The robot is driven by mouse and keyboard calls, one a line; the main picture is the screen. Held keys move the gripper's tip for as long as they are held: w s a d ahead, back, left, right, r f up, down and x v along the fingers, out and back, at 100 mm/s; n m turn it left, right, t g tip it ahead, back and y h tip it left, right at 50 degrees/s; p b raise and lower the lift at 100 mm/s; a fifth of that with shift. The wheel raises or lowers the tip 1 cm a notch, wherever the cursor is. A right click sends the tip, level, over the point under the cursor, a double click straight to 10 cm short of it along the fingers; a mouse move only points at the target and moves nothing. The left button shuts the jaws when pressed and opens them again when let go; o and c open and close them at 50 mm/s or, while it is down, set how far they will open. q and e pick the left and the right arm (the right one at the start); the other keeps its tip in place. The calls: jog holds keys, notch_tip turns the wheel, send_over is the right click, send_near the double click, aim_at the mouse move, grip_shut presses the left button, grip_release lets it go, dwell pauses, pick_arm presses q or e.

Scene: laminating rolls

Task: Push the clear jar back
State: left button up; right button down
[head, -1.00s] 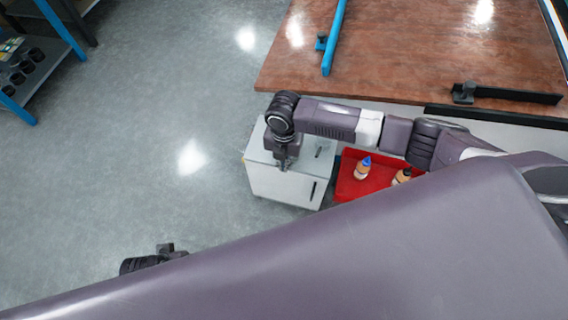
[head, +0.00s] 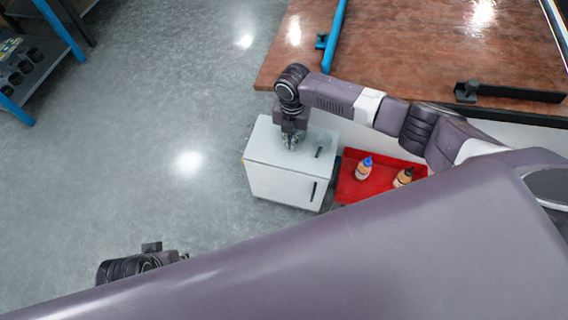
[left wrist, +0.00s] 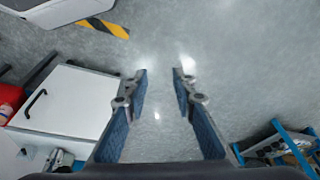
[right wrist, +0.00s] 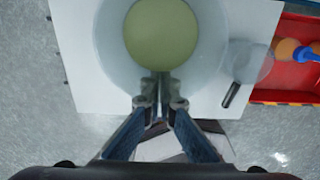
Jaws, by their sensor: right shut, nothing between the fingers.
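In the right wrist view, a round translucent body (right wrist: 208,62) with a yellow-green disc (right wrist: 162,34) stands on the white cabinet top; it looks like the clear jar. My right gripper (right wrist: 158,80) is shut and empty, its fingertips at the jar's near side; I cannot tell whether they touch it. In the head view my right gripper (head: 291,141) is over the cabinet top and I cannot make out the jar. My left gripper (left wrist: 160,75) is open and empty over the floor, away from the cabinet.
The white cabinet (head: 282,182) stands beside a red tray (head: 380,184) holding a blue-capped bottle (head: 364,168) and a dark-capped bottle (head: 403,178). A brown table (head: 420,50) is behind. A smaller clear round thing (right wrist: 250,62) shows right of the jar. Floor on the left is free.

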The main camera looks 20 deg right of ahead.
aim_at(287, 158)
pick_arm(q)
jog(key=shift+f, duration=0.1)
pick_arm(e)
jog(key=shift+s, duration=0.1)
